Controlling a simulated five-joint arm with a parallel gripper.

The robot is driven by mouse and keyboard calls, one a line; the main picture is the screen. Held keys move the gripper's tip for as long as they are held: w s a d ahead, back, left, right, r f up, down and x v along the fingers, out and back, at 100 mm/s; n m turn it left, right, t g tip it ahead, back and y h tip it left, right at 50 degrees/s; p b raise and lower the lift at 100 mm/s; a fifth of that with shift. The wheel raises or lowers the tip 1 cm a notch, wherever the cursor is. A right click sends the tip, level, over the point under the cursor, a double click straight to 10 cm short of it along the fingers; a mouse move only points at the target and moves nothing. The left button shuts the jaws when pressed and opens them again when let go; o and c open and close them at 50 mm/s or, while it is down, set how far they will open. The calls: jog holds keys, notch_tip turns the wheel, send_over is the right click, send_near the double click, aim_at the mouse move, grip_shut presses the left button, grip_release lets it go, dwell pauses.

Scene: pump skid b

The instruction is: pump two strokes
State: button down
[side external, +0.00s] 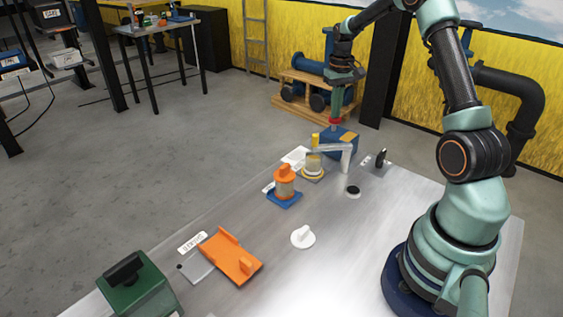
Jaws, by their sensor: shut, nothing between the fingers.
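A blue block (345,138) with a yellow patch stands at the far end of the metal table, and seems to be the pump. A red part (335,121) shows above the block, directly under my gripper. My gripper (336,113) points down there, its fingers small and shut with nothing between them. I cannot tell whether the fingertips touch the red part. A white bent pipe (335,149) runs in front of the block, toward a pale round cup with a yellow band (312,168).
An orange-topped part (284,182) sits on a blue base. An orange bracket (231,258), a white knob (303,236), a black disc (353,191), a black lever (381,158) and a green box (138,288) stand on the table. The table's middle right is clear.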

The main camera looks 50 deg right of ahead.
jog(key=shift+f, duration=1)
jog(key=shift+r, duration=3.55)
jog(key=shift+a, duration=0.1)
jog(key=s+a+r+n+t, duration=0.1)
jog(key=a+r+n, duration=0.1)
jog(key=a+r, duration=0.45)
jog(key=s+a+r+n+t, duration=0.1)
jog(key=s+a+r+t, duration=0.15)
jog(key=a, duration=0.65)
jog(key=s+a+n+t, duration=0.2)
jog(key=s+a, duration=0.6)
jog(key=a, duration=0.4)
jog(key=shift+a+f+n, duration=0.3)
jog(key=shift+a+n, duration=0.1)
jog(key=shift+n, duration=0.1)
